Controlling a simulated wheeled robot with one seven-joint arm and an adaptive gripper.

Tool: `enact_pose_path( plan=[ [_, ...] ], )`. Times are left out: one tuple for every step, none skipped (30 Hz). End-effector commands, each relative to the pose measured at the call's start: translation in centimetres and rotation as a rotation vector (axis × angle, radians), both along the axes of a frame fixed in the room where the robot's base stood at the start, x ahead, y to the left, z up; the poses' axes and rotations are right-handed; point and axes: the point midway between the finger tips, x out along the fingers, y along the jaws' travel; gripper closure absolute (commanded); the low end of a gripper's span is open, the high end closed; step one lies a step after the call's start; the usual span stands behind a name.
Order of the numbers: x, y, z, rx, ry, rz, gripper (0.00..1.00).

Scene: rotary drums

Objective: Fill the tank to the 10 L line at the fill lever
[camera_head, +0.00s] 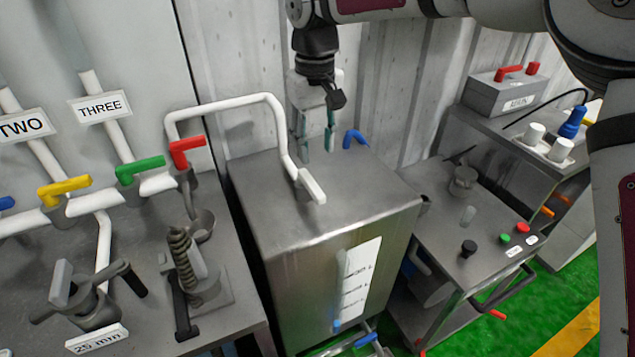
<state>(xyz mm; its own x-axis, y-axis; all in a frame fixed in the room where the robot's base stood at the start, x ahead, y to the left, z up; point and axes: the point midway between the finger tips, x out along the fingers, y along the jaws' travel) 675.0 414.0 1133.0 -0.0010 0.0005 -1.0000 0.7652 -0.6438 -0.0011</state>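The steel tank (300,225) stands in the middle of the view. A white level scale (360,280) is on its front, with marks too small to read surely. A little blue shows low in the gauge tube (336,326). A blue lever (355,138) stands at the tank's back top edge. A white pipe (250,100) arches over the tank and ends in a spout (312,187) above its top. No label names the fill lever. My gripper (318,148) points down above the tank's back, left of the blue lever. Its fingers look apart and empty.
Red (187,150), green (140,170) and yellow (64,190) valve levers sit on pipes at left. Below them is a bench with a spring device (190,262). A steel cart (470,230) with buttons stands at right. A corrugated wall (390,90) is behind the tank.

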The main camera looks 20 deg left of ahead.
Motion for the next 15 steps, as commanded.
enact_pose_path(
  plan=[
    [-0.1,-0.1,-1.0,-0.004,0.003,-0.001,0.62],
    [-0.1,-0.1,-1.6,-0.002,0.003,-0.001,0.62],
    [-0.1,-0.1,-2.5,-0.003,0.004,0.0,0.62],
    [-0.1,-0.1,-3.1,-0.003,0.004,0.001,0.62],
    [-0.1,-0.1,-3.6,-0.003,0.003,0.0,0.62],
    [-0.1,-0.1,-4.4,-0.003,0.004,-0.001,0.62],
    [-0.1,-0.1,-5.1,-0.002,0.003,-0.001,0.62],
    [-0.1,-0.1,-5.6,-0.002,0.003,0.0,0.62],
    [-0.1,-0.1,-6.3,-0.002,0.003,-0.001,0.62],
    [-0.1,-0.1,-6.9,-0.002,0.003,-0.001,0.62],
    [-0.1,-0.1,-7.4,-0.003,0.003,-0.001,0.62],
    [-0.1,-0.1,-8.0,-0.002,0.003,-0.001,0.62],
    [-0.1,-0.1,-8.5,-0.002,0.003,-0.001,0.62],
    [-0.1,-0.1,-8.8,-0.002,0.002,-0.001,0.62],
    [0.0,-0.1,-9.3,-0.002,0.001,-0.001,0.62]
  ],
)
